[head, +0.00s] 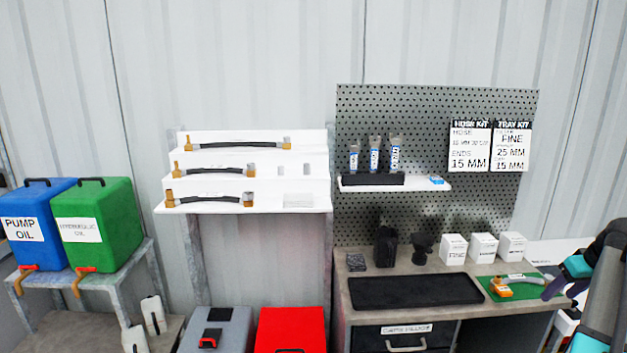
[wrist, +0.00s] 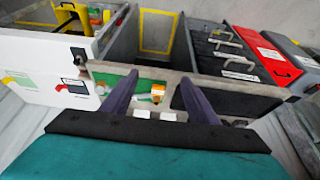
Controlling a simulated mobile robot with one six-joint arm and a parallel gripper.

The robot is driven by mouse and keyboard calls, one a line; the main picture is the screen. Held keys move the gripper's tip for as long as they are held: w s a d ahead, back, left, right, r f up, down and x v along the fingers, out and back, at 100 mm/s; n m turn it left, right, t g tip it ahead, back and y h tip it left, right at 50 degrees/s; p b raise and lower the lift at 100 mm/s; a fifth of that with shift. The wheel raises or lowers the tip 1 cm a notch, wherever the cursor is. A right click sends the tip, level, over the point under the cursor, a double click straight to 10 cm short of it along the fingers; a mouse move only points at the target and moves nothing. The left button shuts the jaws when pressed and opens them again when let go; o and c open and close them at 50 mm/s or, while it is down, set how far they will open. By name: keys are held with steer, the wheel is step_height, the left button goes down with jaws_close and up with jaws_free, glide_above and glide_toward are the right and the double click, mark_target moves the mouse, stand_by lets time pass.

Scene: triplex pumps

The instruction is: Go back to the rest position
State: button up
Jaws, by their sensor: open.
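My gripper (head: 553,287) is at the right side of the head view, by the right edge of the green mat (head: 527,293) on the workbench. In the wrist view my gripper (wrist: 158,76) shows two dark purple fingers spread apart, with nothing held between them. A short hose with an orange fitting (head: 501,290) lies on the mat, left of the fingers. The orange fitting also shows in the wrist view (wrist: 157,91), beyond the gap between the fingers. Whether a finger touches the hose's far end cannot be told.
The workbench (head: 462,271) holds a black tray (head: 402,292) and several white boxes (head: 483,248). A pegboard (head: 430,115) with a small shelf stands behind. White shelves (head: 250,178) with hoses, and blue (head: 30,225) and green (head: 97,222) oil containers, are further left.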

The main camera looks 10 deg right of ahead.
steer(key=w+a+f+n+g+y, duration=0.1)
steer(key=w+a+f, duration=0.4)
steer(key=a+f, duration=0.25)
steer(key=w+a+f+n+g+y, duration=0.1)
steer(key=w+a+f, duration=0.3)
steer(key=a+f, duration=0.4)
steer(key=s+a+f+n+g+y, duration=0.2)
steer(key=a+f+n+g, duration=0.1)
steer(key=a+f, duration=1.65)
steer(key=s+a+f+g+h, duration=0.1)
steer(key=s+a+f+g, duration=0.1)
steer(key=s+a+f, duration=0.5)
steer(key=s+a+f+g, duration=0.2)
steer(key=s+a+f, duration=0.4)
steer(key=a, duration=0.4)
steer(key=s+a+f+m+h, duration=0.1)
steer(key=s+a+f+m, duration=0.1)
steer(key=s, duration=0.8)
steer(key=s+a+f+m+g+h, duration=0.1)
steer(key=s+f, duration=0.3)
steer(key=s, duration=0.6)
steer(key=shift+s+a+f+m+h, duration=0.3)
steer(key=shift+s+a+f+m, duration=0.05)
steer(key=shift+m, duration=0.15)
